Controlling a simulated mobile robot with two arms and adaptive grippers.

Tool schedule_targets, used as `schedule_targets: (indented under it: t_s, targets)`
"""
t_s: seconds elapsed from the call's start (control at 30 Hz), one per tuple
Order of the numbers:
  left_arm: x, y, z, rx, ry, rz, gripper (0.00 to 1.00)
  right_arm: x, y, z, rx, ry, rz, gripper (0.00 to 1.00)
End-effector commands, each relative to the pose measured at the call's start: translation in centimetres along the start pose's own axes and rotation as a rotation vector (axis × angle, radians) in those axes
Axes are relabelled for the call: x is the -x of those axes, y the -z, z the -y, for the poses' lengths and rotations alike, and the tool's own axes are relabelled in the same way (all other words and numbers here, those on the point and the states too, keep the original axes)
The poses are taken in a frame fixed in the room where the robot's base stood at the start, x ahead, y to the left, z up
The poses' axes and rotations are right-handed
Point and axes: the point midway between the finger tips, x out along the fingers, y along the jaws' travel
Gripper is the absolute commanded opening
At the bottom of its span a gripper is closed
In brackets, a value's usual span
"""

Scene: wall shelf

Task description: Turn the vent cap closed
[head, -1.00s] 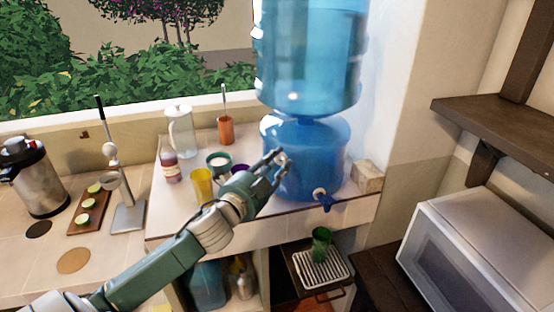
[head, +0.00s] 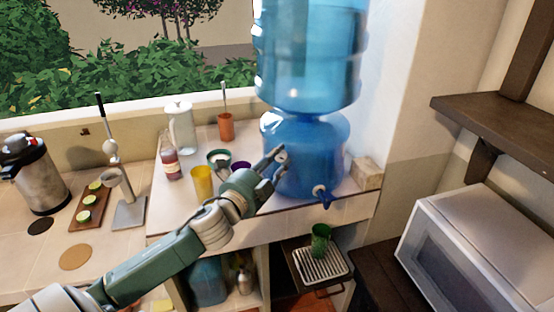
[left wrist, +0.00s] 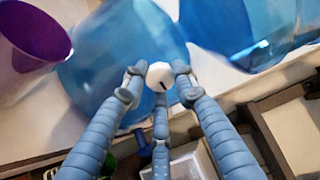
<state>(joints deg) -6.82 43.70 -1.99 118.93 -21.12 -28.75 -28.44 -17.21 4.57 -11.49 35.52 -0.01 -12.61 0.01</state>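The vent cap is a small white round knob with a dark slot mark, in the left wrist view (left wrist: 160,75). It sits on the side of the blue water dispenser base (head: 318,150). My left gripper (head: 281,161) is at the dispenser's left front. In the left wrist view, its fingertips (left wrist: 160,80) are on both sides of the cap and look in contact with it, with a third finger below. In the head view the fingers mostly hide the cap. My right gripper is not in view.
A blue tap (head: 323,195) sticks out at the dispenser's lower front, above a green cup (head: 320,240) on a drip tray. A purple cup (left wrist: 32,35), yellow cup (head: 201,183) and teal-rimmed bowl (head: 218,160) stand left of the dispenser. A microwave (head: 480,250) is at right.

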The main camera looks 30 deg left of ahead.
Motion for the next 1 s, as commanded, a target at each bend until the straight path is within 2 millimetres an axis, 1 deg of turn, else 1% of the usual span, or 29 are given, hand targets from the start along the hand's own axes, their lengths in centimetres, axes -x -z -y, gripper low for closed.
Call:
schedule_targets:
  t_s: [0.03,0.07,0.1,0.4,0.53,0.67,1.0]
  targets:
    - [0.0,0.0,-0.2,-0.001,-0.003,0.0,0.37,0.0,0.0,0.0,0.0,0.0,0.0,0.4]
    - [0.0,0.0,-0.2,-0.001,-0.003,0.0,0.43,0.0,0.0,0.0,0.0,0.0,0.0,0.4]
    - [0.0,0.0,-0.1,0.0,-0.003,0.0,0.47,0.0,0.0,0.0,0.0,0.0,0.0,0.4]
    - [0.1,0.0,-0.1,0.001,-0.001,0.0,0.47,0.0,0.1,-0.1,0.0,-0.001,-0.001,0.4]
    - [0.9,0.1,-0.2,0.002,-0.003,-0.001,0.47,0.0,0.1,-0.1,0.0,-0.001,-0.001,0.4]
    - [2.8,0.1,-0.3,0.002,-0.005,-0.001,0.47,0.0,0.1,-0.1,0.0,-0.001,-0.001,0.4]
    - [8.8,0.0,-0.3,0.002,-0.006,0.001,0.47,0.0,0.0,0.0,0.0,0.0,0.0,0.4]
